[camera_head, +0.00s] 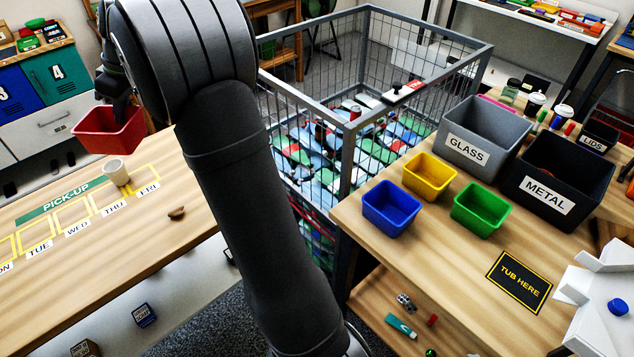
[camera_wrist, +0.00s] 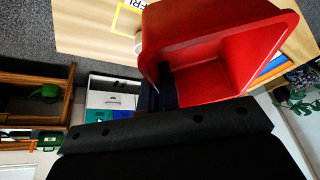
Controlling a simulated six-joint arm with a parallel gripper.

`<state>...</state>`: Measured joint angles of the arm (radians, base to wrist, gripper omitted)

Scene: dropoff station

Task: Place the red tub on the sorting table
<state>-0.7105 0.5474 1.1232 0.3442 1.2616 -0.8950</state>
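The red tub (camera_head: 105,133) hangs in the air above the far edge of the pick-up counter in the head view. My gripper (camera_head: 121,108) is shut on its wall, with the arm reaching left. In the wrist view the tub (camera_wrist: 200,45) fills the upper middle, and a dark finger of my gripper (camera_wrist: 159,92) shows inside its wall. The tub looks empty there. The sorting table (camera_head: 425,262) stands at the right of the head view, well apart from the tub. A black "TUB HERE" mat (camera_head: 518,282) lies bare near its front.
The sorting table holds blue (camera_head: 391,208), yellow (camera_head: 430,177) and green (camera_head: 481,209) tubs, GLASS (camera_head: 484,135) and METAL (camera_head: 559,182) bins and a white fixture (camera_head: 603,300). A wire cage (camera_head: 352,140) stands between the tables. A cup (camera_head: 117,172) is on the pick-up counter (camera_head: 172,250).

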